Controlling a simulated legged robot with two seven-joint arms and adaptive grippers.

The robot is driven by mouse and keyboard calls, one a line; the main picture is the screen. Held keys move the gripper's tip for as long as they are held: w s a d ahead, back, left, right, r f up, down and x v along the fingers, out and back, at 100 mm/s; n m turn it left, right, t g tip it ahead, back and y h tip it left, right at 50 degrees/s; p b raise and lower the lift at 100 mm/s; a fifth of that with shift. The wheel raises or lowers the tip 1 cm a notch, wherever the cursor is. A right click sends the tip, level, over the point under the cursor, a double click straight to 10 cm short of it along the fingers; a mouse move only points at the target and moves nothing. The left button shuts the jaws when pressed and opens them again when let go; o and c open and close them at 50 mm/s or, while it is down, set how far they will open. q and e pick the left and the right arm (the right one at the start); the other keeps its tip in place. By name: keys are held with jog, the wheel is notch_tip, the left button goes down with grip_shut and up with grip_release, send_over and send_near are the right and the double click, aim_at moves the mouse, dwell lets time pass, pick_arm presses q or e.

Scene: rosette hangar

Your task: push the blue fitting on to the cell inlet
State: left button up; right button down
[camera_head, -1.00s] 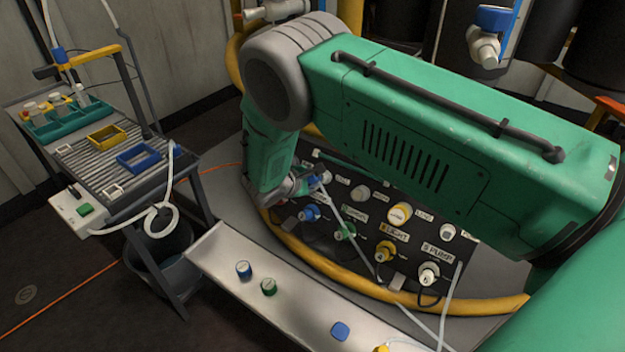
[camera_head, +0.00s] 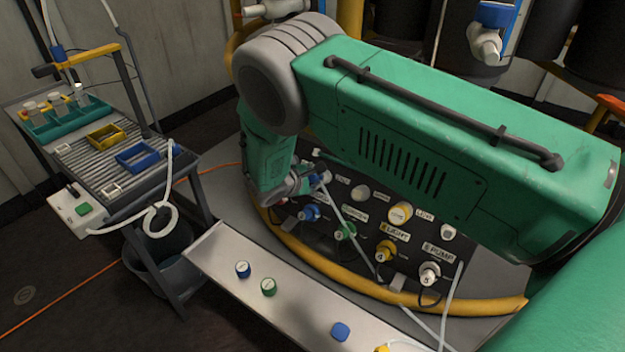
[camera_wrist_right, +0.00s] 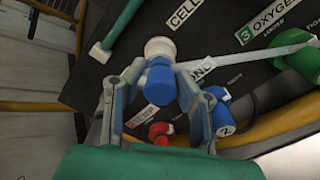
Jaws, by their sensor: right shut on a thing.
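My right gripper (camera_head: 309,183) is shut on the blue fitting (camera_wrist_right: 160,84), in front of the dark panel. In the right wrist view the gripper (camera_wrist_right: 162,98) has a finger on each side of the fitting. The fitting is in line with a pale round stub (camera_wrist_right: 160,48) just beyond it, under the label CELL, which looks like the cell inlet. The two appear to meet, but I cannot tell how far the fitting is on. A pale hose (camera_wrist_right: 245,52) runs off to the right from beside the fitting. My left gripper is not in view.
Numbered ports with coloured plugs, such as a blue one (camera_head: 310,213) and a yellow one (camera_head: 386,250), sit close below. A yellow hose (camera_head: 330,272) curves along the panel's foot. A metal shelf (camera_head: 225,255) in front holds loose caps. A cart (camera_head: 100,165) stands left.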

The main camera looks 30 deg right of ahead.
jog(key=shift+d+f, duration=0.1)
jog(key=shift+d, duration=0.05)
dwell(0.6)
jog(key=c, duration=1.3)
grip_release()
jog(key=shift+o, duration=0.2)
jog(key=shift+a, duration=0.2)
jog(key=v, duration=1.1)
jog(key=shift+a+r, duration=0.2)
jog(key=shift+s, duration=0.1)
